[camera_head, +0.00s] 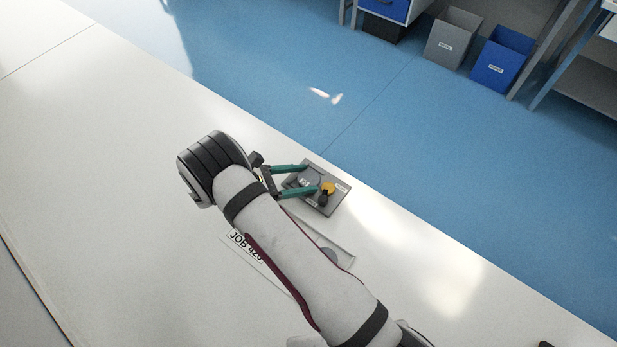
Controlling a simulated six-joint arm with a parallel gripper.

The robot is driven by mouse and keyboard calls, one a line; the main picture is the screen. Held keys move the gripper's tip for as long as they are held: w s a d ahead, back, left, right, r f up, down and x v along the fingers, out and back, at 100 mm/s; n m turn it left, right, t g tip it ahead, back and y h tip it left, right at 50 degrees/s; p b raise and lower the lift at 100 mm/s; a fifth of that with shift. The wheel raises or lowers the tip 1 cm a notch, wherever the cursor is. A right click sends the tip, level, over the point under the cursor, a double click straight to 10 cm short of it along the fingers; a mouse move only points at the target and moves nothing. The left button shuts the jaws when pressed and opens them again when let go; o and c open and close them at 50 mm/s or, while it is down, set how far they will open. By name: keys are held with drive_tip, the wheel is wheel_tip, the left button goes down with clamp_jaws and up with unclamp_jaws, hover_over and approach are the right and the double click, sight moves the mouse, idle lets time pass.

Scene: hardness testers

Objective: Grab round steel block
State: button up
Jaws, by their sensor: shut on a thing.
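My gripper (312,179) reaches over a small dark grey tray (335,206) near the table's far edge. Its two teal fingers are apart, one on each side of a round grey block (313,175), which appears to be the round steel block, and are shut on it. The block is small and partly hidden by the fingers, and I cannot tell whether it is lifted off the tray.
A yellow round piece (328,187) and a black knob-like piece (323,199) are beside the fingertips. A pale tray (346,249) marked "JOB 420" lies partly under my arm. The white table (90,200) is clear at left. Bins (452,40) stand on the floor beyond.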

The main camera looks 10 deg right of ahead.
drive_tip(key=shift+f, duration=0.1)
clamp_jaws()
